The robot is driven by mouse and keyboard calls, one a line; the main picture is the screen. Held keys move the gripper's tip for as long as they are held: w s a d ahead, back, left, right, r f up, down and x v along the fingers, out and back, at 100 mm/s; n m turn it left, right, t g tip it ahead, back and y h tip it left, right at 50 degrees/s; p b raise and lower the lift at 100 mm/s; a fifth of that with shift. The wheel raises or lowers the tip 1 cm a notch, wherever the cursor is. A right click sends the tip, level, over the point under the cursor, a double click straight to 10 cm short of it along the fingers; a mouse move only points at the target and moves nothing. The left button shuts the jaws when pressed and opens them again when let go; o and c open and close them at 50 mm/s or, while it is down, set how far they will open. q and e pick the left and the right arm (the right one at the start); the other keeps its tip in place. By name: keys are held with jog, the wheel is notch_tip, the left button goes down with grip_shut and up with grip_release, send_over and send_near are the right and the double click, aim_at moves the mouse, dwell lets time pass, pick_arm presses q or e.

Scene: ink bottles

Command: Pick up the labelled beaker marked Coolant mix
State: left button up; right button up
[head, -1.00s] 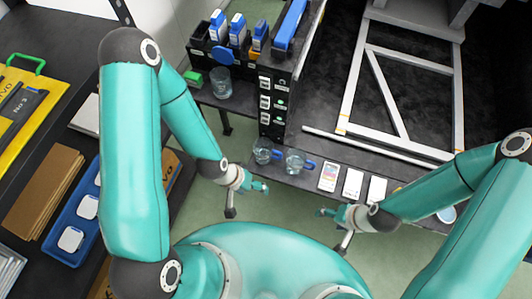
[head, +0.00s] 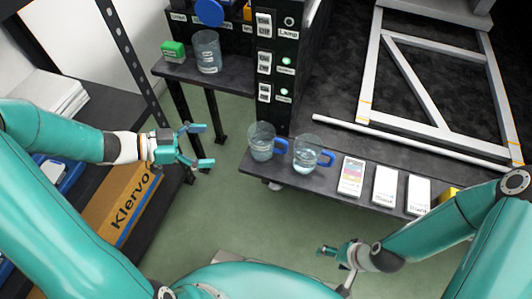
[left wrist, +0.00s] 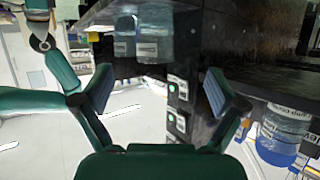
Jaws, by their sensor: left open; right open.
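A clear glass beaker (head: 206,46) with a small white label stands upright on the dark shelf at upper left in the head view. Its label is too small to read. My left gripper (head: 207,146) is open and empty, below the beaker in the picture and apart from it. Its two spread fingers also show in the left wrist view (left wrist: 160,88). Two glass vessels with blue handles, the left one (head: 262,142) and the right one (head: 307,156), stand on the bench edge with clear liquid inside. My right gripper (head: 336,267) is open and empty at lower centre.
Several white cards (head: 384,186) lie along the bench. A cardboard box (head: 120,204) is at lower left. Green floor lies open between shelf and bench.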

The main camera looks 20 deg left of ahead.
aim_at(251, 148)
pick_arm(q)
jog(key=b+x, duration=0.4)
jog(key=x, duration=0.7)
jog(key=shift+s+d+f, duration=0.1)
jog(key=shift+d+f, duration=0.1)
jog(key=shift+d, duration=0.05)
jog(key=b+x, duration=0.3)
jog(key=x, duration=0.1)
jog(key=shift+s+d+f, duration=0.1)
jog(key=shift+s+f, duration=0.15)
jog(key=shift+f, duration=0.05)
jog(key=shift+w+d+f+b, duration=0.1)
jog(key=shift+w+d+b, duration=0.2)
jog(key=shift+w+d, duration=0.1)
jog(key=shift+s, duration=0.1)
jog(key=c, duration=1.4)
jog(key=shift+o, duration=0.2)
jog(key=shift+r, duration=0.25)
